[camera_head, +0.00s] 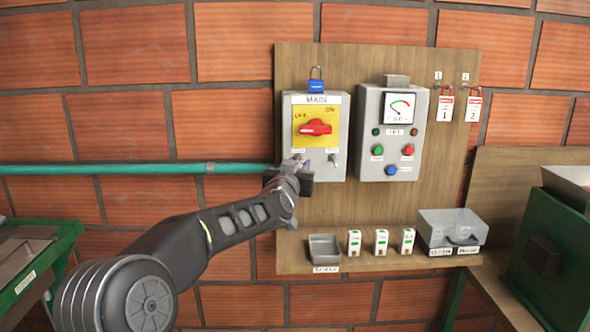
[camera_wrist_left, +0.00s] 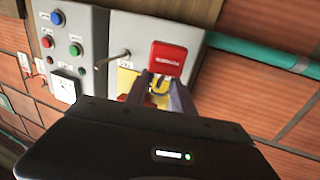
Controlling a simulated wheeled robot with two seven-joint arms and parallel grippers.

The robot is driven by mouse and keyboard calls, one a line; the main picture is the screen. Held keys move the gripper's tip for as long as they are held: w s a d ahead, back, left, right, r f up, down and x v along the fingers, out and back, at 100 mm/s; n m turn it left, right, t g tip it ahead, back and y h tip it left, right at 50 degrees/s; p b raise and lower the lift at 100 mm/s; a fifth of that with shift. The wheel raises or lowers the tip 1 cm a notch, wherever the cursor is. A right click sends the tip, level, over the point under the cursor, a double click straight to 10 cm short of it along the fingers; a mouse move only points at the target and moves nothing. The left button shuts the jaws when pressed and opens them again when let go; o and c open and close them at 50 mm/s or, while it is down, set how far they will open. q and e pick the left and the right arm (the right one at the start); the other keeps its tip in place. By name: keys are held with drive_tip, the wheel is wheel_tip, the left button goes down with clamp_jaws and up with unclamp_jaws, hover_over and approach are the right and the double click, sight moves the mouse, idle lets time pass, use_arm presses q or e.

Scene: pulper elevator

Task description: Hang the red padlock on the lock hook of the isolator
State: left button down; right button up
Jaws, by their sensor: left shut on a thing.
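The isolator (camera_head: 342,106) is a grey box marked MAIN, with a yellow plate and a red handle (camera_head: 316,127). A small peg-like hook (camera_head: 333,161) stands out at its lower right, and another shows partly beside my gripper. My left gripper (camera_head: 305,166) is at the isolator's lower left corner. In the left wrist view the red padlock (camera_wrist_left: 168,58) is at my left fingertips (camera_wrist_left: 160,88), which are shut on it. Its shackle shows between the fingers. The isolator (camera_wrist_left: 137,28) is close behind it. I cannot tell whether the shackle touches a hook. My right gripper is out of view.
A blue padlock (camera_head: 316,86) is above the isolator. A control box (camera_head: 372,100) stands to its right, then two hanging red-and-white tags (camera_head: 445,106). A green pipe (camera_head: 140,169) runs along the brick wall. A shelf below holds a tray (camera_head: 325,247) and small boxes.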

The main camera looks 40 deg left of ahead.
use_arm(q)
drive_tip(key=shift+w+a+f+b, duration=0.45)
drive_tip(key=shift+w, duration=0.1)
idle(0.4)
drive_tip(key=c, duration=1)
unclamp_jaws()
drive_tip(key=shift+s+d+f, duration=0.1)
drive_tip(key=shift+s+d, duration=0.05)
drive_tip(key=shift+s, duration=0.2)
drive_tip(key=b+v, duration=0.2)
drive_tip(key=v, duration=0.5)
